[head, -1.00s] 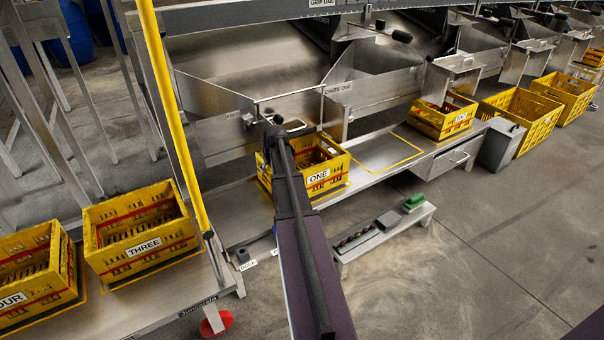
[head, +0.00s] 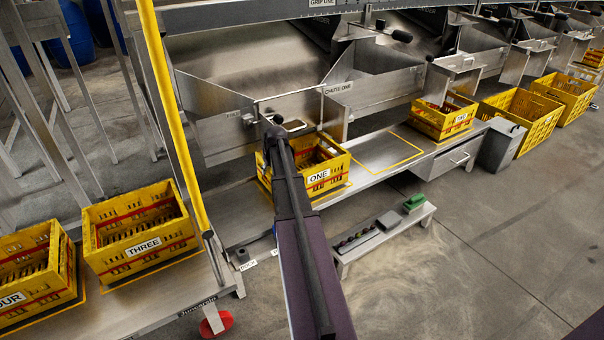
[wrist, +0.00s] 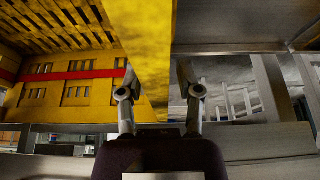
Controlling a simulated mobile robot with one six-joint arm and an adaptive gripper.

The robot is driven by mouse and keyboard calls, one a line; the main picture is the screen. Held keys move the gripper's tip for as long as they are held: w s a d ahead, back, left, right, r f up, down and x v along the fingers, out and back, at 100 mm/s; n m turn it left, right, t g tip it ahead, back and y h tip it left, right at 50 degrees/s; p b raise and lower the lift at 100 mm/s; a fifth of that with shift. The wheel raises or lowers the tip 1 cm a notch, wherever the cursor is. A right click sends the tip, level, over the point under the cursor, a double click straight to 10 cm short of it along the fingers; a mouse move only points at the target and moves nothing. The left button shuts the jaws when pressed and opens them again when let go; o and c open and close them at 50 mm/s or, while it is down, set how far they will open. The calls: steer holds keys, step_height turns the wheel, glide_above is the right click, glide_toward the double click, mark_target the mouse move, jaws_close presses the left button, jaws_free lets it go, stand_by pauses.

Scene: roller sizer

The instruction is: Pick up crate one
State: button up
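Crate one (head: 333,180) is a yellow crate with a red band and a white ONE label. It stands on the low metal bench below chute one, and my arm hides part of its left side. My gripper (head: 277,130) is at its left rim. In the wrist view my gripper (wrist: 156,70) has one finger on each side of the crate's yellow rim (wrist: 152,30). The fingertips look close to the rim. I cannot tell whether they press on it. The slatted crate inside shows at upper left there.
Crate three (head: 143,245) and crate four (head: 30,285) stand on a bench at left, beside a yellow post (head: 172,110). Crate two (head: 440,118) is on the bench further right. A low stand (head: 385,236) with small items is in front.

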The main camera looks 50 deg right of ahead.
jaws_close()
steer(key=shift+r, duration=0.1)
step_height(320, 180, up, 3)
steer(key=p, duration=0.3)
steer(key=shift+r+p, duration=0.2)
steer(key=shift+p, duration=0.15)
steer(key=s+a+r+p, duration=0.1)
steer(key=s+a, duration=0.1)
steer(key=s, duration=0.5)
steer(key=s+a+r, duration=0.1)
steer(key=s+a, duration=0.1)
steer(key=s, duration=0.6)
steer(key=shift+s+p, duration=0.25)
steer(key=shift+p, duration=0.15)
steer(key=shift+a, duration=0.1)
